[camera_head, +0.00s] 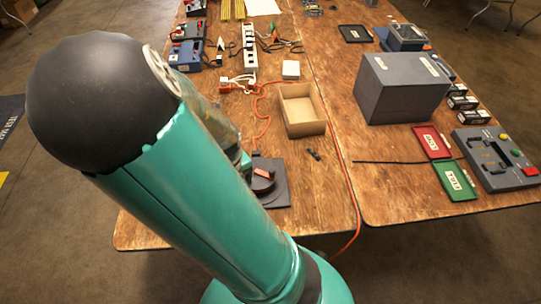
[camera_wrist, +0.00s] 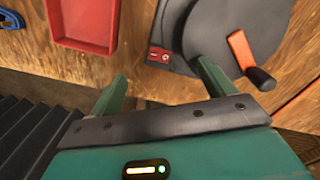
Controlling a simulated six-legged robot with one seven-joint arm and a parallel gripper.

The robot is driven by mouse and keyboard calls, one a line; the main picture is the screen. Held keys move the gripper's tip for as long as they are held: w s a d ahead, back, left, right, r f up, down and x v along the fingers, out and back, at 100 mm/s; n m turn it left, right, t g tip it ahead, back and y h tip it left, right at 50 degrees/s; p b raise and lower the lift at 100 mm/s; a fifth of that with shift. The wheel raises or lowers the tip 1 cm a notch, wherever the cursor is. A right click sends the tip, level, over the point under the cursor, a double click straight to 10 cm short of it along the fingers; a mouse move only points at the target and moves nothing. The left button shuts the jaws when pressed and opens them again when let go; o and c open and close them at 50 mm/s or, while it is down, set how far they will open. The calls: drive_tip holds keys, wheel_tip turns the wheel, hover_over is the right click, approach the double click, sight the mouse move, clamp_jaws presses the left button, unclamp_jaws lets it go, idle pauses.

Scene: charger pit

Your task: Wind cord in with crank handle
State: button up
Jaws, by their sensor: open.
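The cord reel (camera_wrist: 222,30) is a dark round drum on a dark base plate in the wrist view. Its crank is an orange arm (camera_wrist: 240,50) ending in a dark handle (camera_wrist: 261,79). My gripper (camera_wrist: 162,70) is open and empty, its two green fingers apart. The right finger overlaps the reel's near edge in the picture; I cannot tell if it touches. The crank handle lies to the right of that finger, outside the jaws. In the head view the reel (camera_head: 263,178) shows beside my teal arm, which hides part of it and the gripper. Orange cord (camera_head: 343,160) runs over the table.
A red tray (camera_wrist: 85,22) lies left of the reel in the wrist view. On the wooden table (camera_head: 325,195) stand an open cardboard box (camera_head: 302,128), a grey box (camera_head: 400,103), a power strip (camera_head: 249,52) and a control box (camera_head: 508,185). Bare wood lies right of the reel.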

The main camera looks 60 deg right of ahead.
wheel_tip(320, 180, up, 8)
idle(1.0)
idle(0.4)
drive_tip(key=w+a+r+n+y, duration=0.2)
drive_tip(key=a+n+y, duration=0.2)
drive_tip(key=a+n, duration=1.05)
wheel_tip(320, 180, up, 16)
drive_tip(key=s+a+n+t+h, duration=0.1)
drive_tip(key=n+t+h, duration=0.1)
drive_tip(key=n, duration=1)
drive_tip(key=s+a+n+t+h, duration=0.1)
drive_tip(key=n+t+h, duration=0.1)
drive_tip(key=n, duration=1.1)
drive_tip(key=shift+s+r+t, duration=0.2)
drive_tip(key=shift+s+t, duration=0.2)
drive_tip(key=shift+t, duration=0.4)
drive_tip(key=shift+c, duration=0.2)
